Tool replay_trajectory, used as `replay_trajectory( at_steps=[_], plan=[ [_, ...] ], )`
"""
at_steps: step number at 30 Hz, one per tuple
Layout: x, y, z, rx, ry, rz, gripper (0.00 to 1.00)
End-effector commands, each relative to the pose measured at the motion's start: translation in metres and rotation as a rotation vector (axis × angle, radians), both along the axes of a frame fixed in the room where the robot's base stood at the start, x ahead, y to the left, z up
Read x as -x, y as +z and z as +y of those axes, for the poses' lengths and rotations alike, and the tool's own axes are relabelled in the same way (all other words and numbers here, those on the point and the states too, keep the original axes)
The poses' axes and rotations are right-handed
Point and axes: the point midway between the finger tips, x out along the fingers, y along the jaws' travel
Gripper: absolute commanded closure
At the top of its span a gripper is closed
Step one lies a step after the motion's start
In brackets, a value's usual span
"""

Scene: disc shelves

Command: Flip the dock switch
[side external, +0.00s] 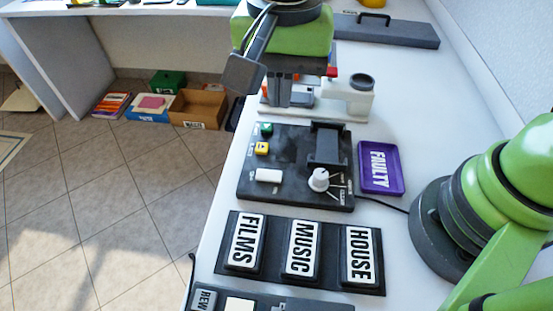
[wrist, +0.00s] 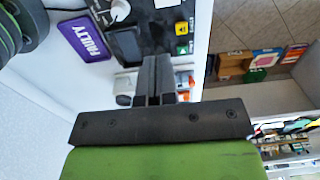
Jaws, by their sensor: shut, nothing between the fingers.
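A black control panel (side external: 290,190) lies on the white table. It carries a white switch (side external: 268,175), a white dial (side external: 319,179), a yellow button (side external: 262,148), a green button (side external: 265,130) and a raised black dock (side external: 327,145). I cannot read the small labels, so which part is the dock switch is not certain. In the wrist view the white switch (wrist: 165,3) is cut by the top edge. My gripper (side external: 278,103) is shut and empty, beyond the panel's far edge and apart from the switch. Its fingers (wrist: 155,62) are together in the wrist view.
A white device (side external: 347,97) with orange parts stands close by my gripper. A purple FAULTY tray (side external: 380,168) lies right of the panel. A black board (side external: 300,255) with FILMS, MUSIC and HOUSE blocks lies in front. Boxes (side external: 195,108) stand on the floor.

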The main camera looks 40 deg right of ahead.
Motion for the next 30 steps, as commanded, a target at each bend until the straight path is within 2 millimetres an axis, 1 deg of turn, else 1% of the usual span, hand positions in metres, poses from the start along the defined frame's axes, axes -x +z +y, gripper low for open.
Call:
replay_trajectory(
  at_steps=[1, 3, 14, 17, 20, 23, 30],
  plan=[
    [0.0, -0.005, 0.003, 0.009, -0.004, 0.008, 1.0],
    [0.0, -0.009, 0.006, 0.016, -0.011, 0.013, 1.0],
    [0.0, -0.011, 0.007, 0.018, -0.016, 0.015, 1.0],
    [0.0, -0.015, 0.007, 0.019, -0.015, 0.016, 1.0],
    [0.001, -0.025, 0.006, 0.02, -0.015, 0.018, 1.0],
    [0.001, -0.043, 0.006, 0.021, -0.015, 0.021, 1.0],
    [0.001, -0.096, 0.006, 0.021, -0.015, 0.021, 1.0]
  ],
)
